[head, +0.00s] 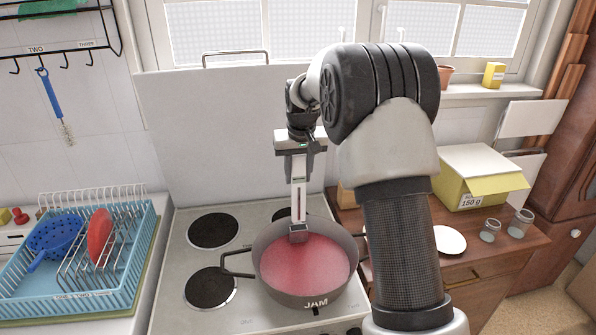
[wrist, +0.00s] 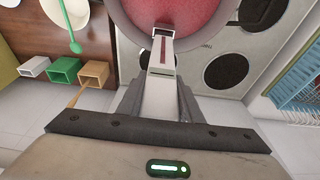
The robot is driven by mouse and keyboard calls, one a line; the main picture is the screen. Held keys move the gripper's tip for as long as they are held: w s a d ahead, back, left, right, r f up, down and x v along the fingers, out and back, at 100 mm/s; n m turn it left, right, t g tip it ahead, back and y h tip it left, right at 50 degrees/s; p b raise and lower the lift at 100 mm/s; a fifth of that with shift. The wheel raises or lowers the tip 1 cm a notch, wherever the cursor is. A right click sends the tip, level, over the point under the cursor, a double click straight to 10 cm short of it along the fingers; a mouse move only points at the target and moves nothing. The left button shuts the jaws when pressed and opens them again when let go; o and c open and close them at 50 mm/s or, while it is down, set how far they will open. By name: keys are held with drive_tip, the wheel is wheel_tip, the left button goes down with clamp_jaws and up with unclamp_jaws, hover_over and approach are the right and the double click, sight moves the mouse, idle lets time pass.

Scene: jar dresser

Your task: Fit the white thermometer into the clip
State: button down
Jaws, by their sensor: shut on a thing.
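The white thermometer (head: 298,185) stands about upright in my gripper (head: 298,150), which is shut on its upper part above the pot. In the wrist view the thermometer (wrist: 162,75) runs away from my gripper (wrist: 160,95) towards the pot and shows a dark red line. A small grey block, apparently the clip (head: 299,235), is at the thermometer's lower end, by the back rim of the pot. I cannot tell whether the thermometer is inside the clip or just in front of it. The grey pot (head: 316,298), marked JAM, holds red jam (head: 310,265).
The pot stands on a white stove (head: 200,275) with black burners. A blue dish rack (head: 110,300) is at the left. A yellow box (head: 480,180) and two glass jars (head: 490,231) stand on the right dresser. The wrist view shows small open boxes (wrist: 64,70).

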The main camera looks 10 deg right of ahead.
drive_tip(key=shift+f+b, duration=0.35)
drive_tip(key=shift+f, duration=0.55)
drive_tip(key=shift+f+b, duration=2.35)
drive_tip(key=shift+f, duration=1.5)
idle(0.4)
drive_tip(key=c, duration=1.2)
unclamp_jaws()
drive_tip(key=shift+r, duration=0.1)
drive_tip(key=v, duration=1.7)
drive_tip(key=shift+r, duration=0.2)
wheel_tip(320, 180, up, 10)
drive_tip(key=p, duration=0.9)
hover_over(298, 200)
drive_tip(key=s, duration=0.3)
drive_tip(key=shift+d+r+b, duration=0.15)
drive_tip(key=shift+r+b, duration=0.15)
drive_tip(key=shift+r, duration=0.65)
